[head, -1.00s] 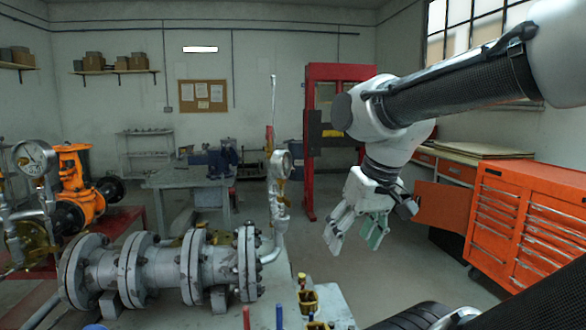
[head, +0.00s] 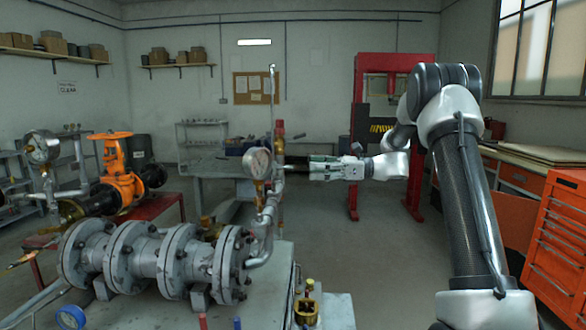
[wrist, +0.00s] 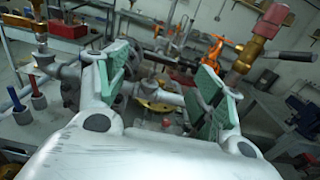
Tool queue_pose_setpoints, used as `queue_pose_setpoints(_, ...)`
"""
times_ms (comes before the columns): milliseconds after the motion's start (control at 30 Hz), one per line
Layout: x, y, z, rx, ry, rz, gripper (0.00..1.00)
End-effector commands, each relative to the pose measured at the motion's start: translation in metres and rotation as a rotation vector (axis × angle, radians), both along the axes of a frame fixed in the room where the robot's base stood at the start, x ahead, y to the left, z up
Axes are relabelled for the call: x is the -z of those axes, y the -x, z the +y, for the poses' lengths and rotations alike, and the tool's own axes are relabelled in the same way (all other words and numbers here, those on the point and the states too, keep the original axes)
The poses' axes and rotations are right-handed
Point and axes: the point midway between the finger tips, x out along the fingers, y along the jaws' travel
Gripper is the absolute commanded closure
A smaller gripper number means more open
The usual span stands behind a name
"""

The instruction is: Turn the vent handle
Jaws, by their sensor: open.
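That valve tops the upright pipe and also shows in the head view (head: 279,130), beside a pressure gauge (head: 258,164). My gripper (head: 312,167) points left toward this pipe, at about gauge height. In the wrist view its two green-padded fingers (wrist: 163,82) are spread with nothing held between them. The lever lies outside the right finger. Whether anything touches it cannot be told.
A flanged grey pipe (head: 150,262) lies on the bench below, with red and blue handles (wrist: 37,100) near it. A tall thin rod (head: 272,95) rises by the valve. An orange valve (head: 123,170) is left, an orange tool cabinet (head: 555,255) right. Floor between is open.

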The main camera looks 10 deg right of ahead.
Motion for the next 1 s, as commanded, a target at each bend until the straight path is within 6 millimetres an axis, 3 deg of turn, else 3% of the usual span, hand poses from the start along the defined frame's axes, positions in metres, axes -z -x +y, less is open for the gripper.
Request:
queue_pose_setpoints(433, 0.0, -0.022, 0.061, 0.001, -0.009, 0.004, 0.32)
queue_pose_setpoints(833, 0.0, -0.025, 0.072, 0.003, -0.008, 0.003, 0.32)
queue_pose_setpoints(1000, 0.0, -0.025, 0.072, 0.003, -0.008, 0.003, 0.61)
